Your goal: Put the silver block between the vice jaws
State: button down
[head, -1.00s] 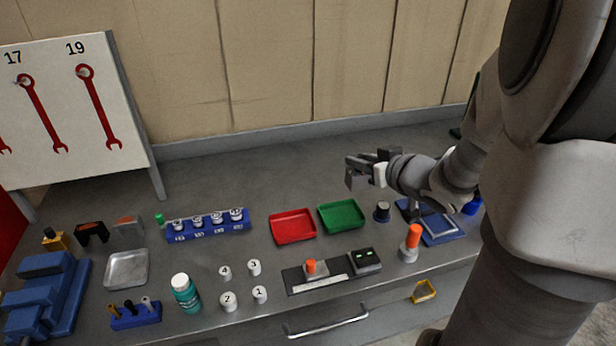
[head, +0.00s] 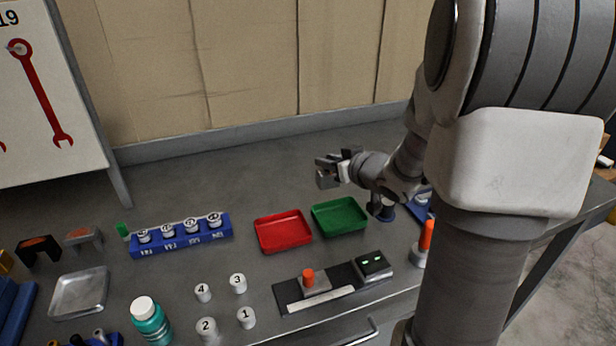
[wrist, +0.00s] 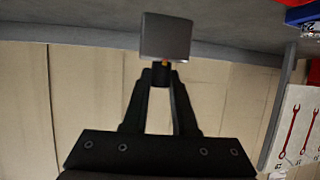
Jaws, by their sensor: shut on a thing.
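The silver block (head: 327,180) is a small grey cuboid held in the air at the tips of my gripper (head: 338,167), above the back of the bench and behind the red and green trays. In the wrist view the silver block (wrist: 166,37) shows its flat face, with the fingers of my gripper (wrist: 161,75) shut on it. The blue vice (head: 15,312) is cut off at the lower left edge of the head view. Its jaws cannot be made out there. My gripper is far to the right of it.
The red tray (head: 284,232) and green tray (head: 339,216) lie mid-bench. A blue rack (head: 180,236) with white-topped pieces, a metal dish (head: 79,294), a teal bottle (head: 151,322) and several numbered white pieces stand left of them. The bench behind the rack is clear.

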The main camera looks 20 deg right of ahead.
jog(key=shift+w+a+f+b, duration=0.1)
jog(key=shift+w+f+b, duration=0.35)
jog(key=shift+w+f, duration=0.7)
jog(key=shift+w+f+b, duration=0.45)
jog(key=shift+w+f, duration=0.45)
jog(key=shift+f, duration=0.45)
jog(key=shift+w+a+f+b, duration=0.1)
jog(key=shift+w+f+b, duration=0.35)
jog(key=shift+w+f, duration=0.7)
jog(key=shift+s+f, duration=0.1)
jog(key=shift+f, duration=0.05)
jog(key=shift+f, duration=0.15)
jog(key=c, duration=0.7)
grip_release()
